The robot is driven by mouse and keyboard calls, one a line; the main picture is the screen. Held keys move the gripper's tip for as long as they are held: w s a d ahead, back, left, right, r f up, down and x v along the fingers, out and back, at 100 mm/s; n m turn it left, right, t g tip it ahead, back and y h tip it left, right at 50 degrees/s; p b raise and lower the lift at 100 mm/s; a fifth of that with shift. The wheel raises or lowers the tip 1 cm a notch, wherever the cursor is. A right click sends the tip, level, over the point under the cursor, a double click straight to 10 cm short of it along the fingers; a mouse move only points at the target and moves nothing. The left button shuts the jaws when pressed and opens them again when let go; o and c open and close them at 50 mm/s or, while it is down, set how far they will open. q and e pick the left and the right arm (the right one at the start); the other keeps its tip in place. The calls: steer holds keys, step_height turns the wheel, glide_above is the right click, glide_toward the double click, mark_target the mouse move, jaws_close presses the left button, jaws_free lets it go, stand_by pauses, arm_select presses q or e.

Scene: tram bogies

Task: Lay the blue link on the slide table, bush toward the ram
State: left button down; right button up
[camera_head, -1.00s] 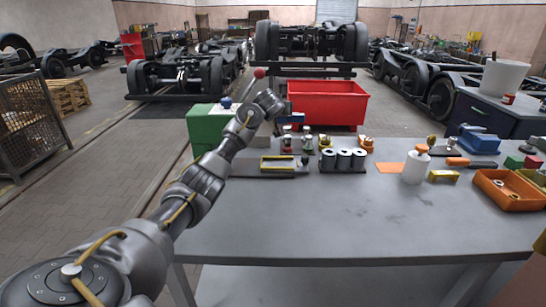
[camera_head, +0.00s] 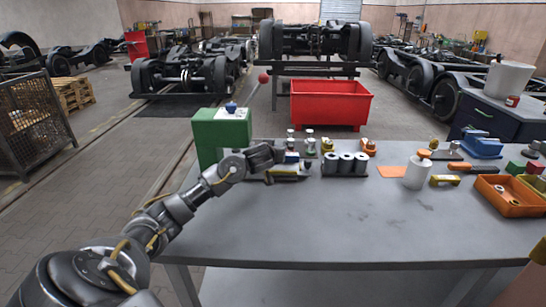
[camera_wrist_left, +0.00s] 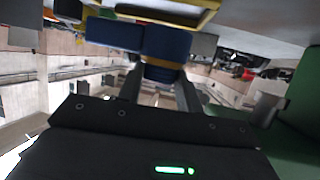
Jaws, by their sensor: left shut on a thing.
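My left gripper (camera_head: 283,155) is low over the slide table (camera_head: 290,174) beside the green machine body (camera_head: 208,138). It is shut on the blue link (camera_wrist_left: 165,50), a small part of which shows in the head view (camera_head: 292,157). In the left wrist view, the link's round end is between the fingers (camera_wrist_left: 160,85) and its flat arm extends left. The yellow-edged slide table (camera_wrist_left: 190,16) is close to the link there; I cannot tell whether they touch. The ram is not clearly visible.
Small metal-and-colour fittings and a rack of grey cylinders (camera_head: 345,164) stand just right of the slide table. A white cylinder (camera_head: 417,172) and an orange tray (camera_head: 508,193) are further right. The front of the grey table (camera_head: 340,225) is clear.

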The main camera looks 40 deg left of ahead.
arm_select(q)
steer(key=shift+a+f, duration=0.1)
steer(key=shift+f, duration=1.15)
steer(key=c, duration=1)
jaws_free()
steer(key=shift+f, duration=0.1)
steer(key=shift+o, duration=0.3)
steer(key=shift+s, duration=0.15)
steer(key=p+v, duration=0.2)
steer(key=v, duration=1)
steer(key=shift+r, duration=0.2)
